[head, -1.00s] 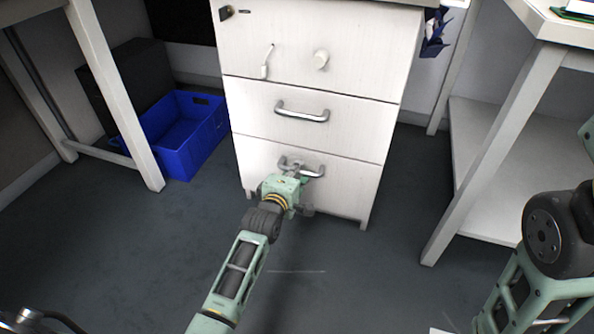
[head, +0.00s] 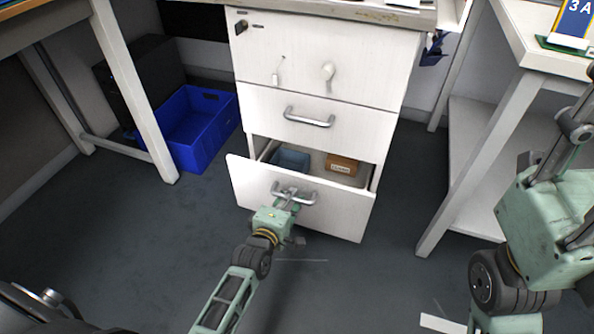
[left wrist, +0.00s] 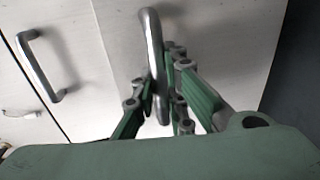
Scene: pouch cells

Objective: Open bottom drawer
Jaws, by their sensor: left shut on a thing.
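The white bottom drawer (head: 335,219) of the cabinet is pulled part of the way out. My left gripper (head: 287,196) is shut on its silver bar handle (head: 308,199). In the left wrist view the fingers of my left gripper (left wrist: 160,100) sit on both sides of the handle (left wrist: 152,50). Inside the drawer are a blue bin (head: 291,160) and a small brown box (head: 342,164).
The middle drawer (head: 350,127) and the top front with its knob are closed. A blue crate (head: 200,125) stands on the floor to the left, behind a white table leg (head: 135,95). A white bench (head: 462,165) is at the right. The floor before the drawer is clear.

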